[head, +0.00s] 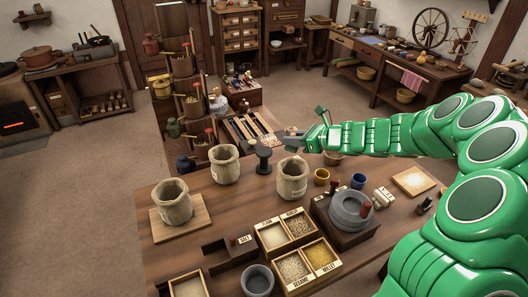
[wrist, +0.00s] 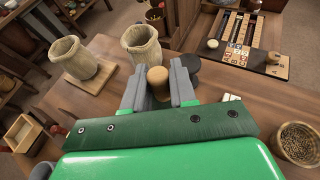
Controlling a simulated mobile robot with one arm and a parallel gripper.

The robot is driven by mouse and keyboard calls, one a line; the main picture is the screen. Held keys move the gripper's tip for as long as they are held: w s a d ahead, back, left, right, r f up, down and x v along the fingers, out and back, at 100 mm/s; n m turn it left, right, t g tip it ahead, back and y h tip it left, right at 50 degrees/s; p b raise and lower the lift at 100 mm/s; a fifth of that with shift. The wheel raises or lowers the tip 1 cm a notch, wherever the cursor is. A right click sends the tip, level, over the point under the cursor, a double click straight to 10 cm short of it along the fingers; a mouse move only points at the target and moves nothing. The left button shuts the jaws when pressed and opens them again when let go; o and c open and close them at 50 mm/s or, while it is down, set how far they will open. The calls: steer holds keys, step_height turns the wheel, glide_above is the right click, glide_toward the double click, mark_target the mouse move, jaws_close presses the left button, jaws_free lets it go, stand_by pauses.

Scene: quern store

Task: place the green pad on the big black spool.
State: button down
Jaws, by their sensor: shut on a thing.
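My gripper (head: 290,140) reaches in from the right over the back of the table. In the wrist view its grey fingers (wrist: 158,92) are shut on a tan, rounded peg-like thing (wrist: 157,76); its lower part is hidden. A black spool-like thing (head: 263,153) stands upright on the table just left of the gripper. In the wrist view a dark round top (wrist: 190,63) shows beyond the right finger, partly hidden; it looks like this spool. I cannot make out a green pad in either view.
Cloth sacks (head: 225,165) (head: 292,181) stand close on both sides of the spool. A third sack (head: 172,202) is on a board at left. A quern (head: 351,211), grain boxes (head: 285,236) and small cups crowd the front and right.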

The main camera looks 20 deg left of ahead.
steer(key=s+a+r+n+g, duration=0.1)
steer(key=s+a, duration=0.2)
steer(key=a, duration=0.3)
glide_above(264, 151)
steer(key=shift+s+d+f, duration=0.1)
steer(key=shift+f, duration=2.25)
steer(key=shift+s+d+f, duration=0.1)
steer(key=shift+f, duration=2.25)
steer(key=shift+w+a+f, duration=0.2)
steer(key=shift+w+f, duration=0.05)
steer(key=shift+f, duration=1.45)
steer(key=c, duration=0.9)
jaws_free()
steer(key=shift+f, duration=0.1)
